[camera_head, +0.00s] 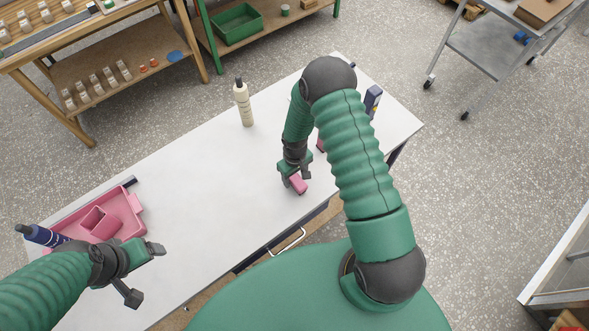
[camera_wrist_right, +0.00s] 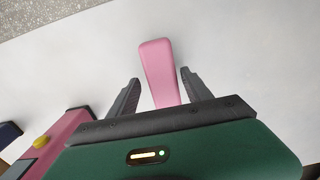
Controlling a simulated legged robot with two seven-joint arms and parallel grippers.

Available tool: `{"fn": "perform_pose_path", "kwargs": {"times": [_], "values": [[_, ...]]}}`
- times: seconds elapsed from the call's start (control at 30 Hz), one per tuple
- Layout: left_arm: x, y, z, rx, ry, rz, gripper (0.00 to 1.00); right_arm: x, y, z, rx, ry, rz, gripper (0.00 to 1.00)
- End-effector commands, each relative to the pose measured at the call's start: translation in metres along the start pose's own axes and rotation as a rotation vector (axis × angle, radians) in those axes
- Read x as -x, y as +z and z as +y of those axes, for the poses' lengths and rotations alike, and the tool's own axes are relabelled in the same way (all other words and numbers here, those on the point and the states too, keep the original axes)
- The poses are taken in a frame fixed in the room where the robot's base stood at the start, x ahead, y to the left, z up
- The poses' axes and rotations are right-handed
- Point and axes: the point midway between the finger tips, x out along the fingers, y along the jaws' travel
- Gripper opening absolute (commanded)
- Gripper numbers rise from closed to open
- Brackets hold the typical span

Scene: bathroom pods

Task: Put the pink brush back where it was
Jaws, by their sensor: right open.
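The pink brush (camera_head: 298,186) is at the fingers of my right gripper (camera_head: 294,177), over the white table near its front edge. In the right wrist view the pink handle (camera_wrist_right: 157,62) shows between the two spread fingers of this gripper (camera_wrist_right: 160,77), with gaps beside it. The rest of the brush is hidden behind the gripper body. My left gripper (camera_head: 144,273) is open and empty at the lower left, just right of the pink tray (camera_head: 133,204), which holds a smaller pink container (camera_head: 98,222).
A cream bottle (camera_head: 243,104) stands at the table's back. A dark blue bottle (camera_head: 42,235) is by the tray. A blue box (camera_head: 373,101) stands right of my right arm. The white table (camera_head: 200,190) is clear between tray and right gripper.

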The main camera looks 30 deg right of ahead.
Motion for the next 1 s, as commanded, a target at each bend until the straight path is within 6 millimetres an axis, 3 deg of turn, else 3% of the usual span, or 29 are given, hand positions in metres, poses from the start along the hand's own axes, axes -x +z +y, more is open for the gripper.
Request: {"fn": "perform_pose_path", "kwargs": {"times": [0.3,0.57,0.67,0.8,0.9,1.0], "values": [[-0.023,0.006,0.000,0.000,0.000,-0.001,0.78,0.079,-0.001,0.000,0.000,0.002,0.006,0.58],[-0.026,0.006,0.000,0.000,0.000,-0.001,0.78,0.121,0.003,-0.007,0.003,0.009,0.016,0.58],[-0.025,0.006,0.000,0.000,0.000,-0.001,0.78,0.160,0.017,-0.026,-0.004,0.029,0.066,0.58],[-0.025,0.006,0.000,0.000,0.000,-0.001,0.78,0.212,0.057,-0.059,-0.036,0.033,0.159,0.58],[-0.025,0.006,0.000,0.000,0.000,-0.001,0.78,0.231,0.081,-0.075,-0.060,0.020,0.211,0.58],[-0.025,0.006,0.000,0.000,0.000,-0.001,0.78,0.237,0.092,-0.082,-0.076,0.009,0.233,0.58]]}}
